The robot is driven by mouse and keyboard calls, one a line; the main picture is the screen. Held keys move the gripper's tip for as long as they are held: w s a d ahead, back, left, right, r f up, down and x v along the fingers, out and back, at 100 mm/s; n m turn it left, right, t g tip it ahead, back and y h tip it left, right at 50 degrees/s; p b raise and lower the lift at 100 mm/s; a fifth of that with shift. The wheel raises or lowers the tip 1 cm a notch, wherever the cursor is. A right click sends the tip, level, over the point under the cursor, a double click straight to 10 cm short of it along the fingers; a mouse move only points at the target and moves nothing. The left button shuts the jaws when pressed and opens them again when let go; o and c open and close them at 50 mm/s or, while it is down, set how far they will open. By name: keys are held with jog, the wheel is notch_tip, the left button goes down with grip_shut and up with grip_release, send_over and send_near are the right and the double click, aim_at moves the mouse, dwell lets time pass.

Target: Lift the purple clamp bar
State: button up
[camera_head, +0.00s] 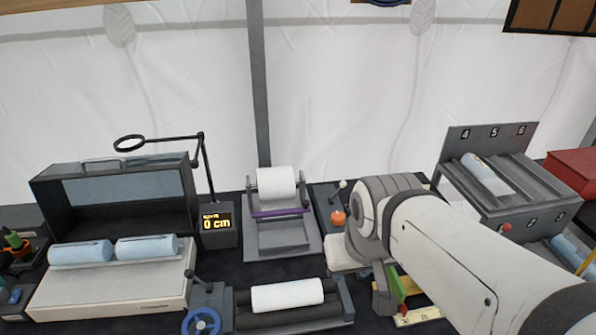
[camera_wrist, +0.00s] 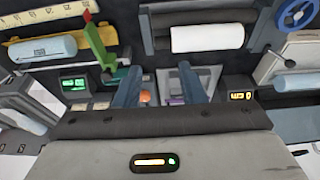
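The purple clamp bar (camera_head: 278,212) lies across the front of a grey stand in the head view, below a white roll (camera_head: 276,183). It looks lowered against the stand. A small purple patch, probably part of the bar, shows in the wrist view (camera_wrist: 176,101), low beside the right finger and mostly hidden by my gripper body. My gripper (camera_wrist: 160,70) has two blue-grey fingers spread apart with nothing visible between them. In the head view my arm comes from the lower right and its wrist is right of the stand, apart from the bar.
A display reading 0 cm (camera_head: 217,223) and a jointed magnifier arm (camera_head: 205,160) stand left of the bar. A roller tray with a white roll (camera_head: 288,297) and a blue handwheel (camera_head: 201,322) is in front. An orange-knobbed device (camera_head: 338,217) stands to the right.

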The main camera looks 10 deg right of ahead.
jog(key=shift+w, duration=0.35)
jog(key=shift+o, duration=0.2)
jog(key=shift+r, duration=0.1)
jog(key=shift+o, duration=0.5)
jog(key=shift+a, duration=0.1)
jog(key=n+g+y+b, duration=0.2)
jog(key=n+y+b, duration=0.2)
jog(key=n, duration=1)
send_over(307, 202)
jog(key=s+d, duration=0.1)
jog(key=d, duration=0.2)
notch_tip(307, 202, down, 10)
jog(key=p+x, duration=0.1)
jog(key=x, duration=0.7)
jog(key=shift+s+d, duration=0.1)
jog(key=shift+d, duration=0.05)
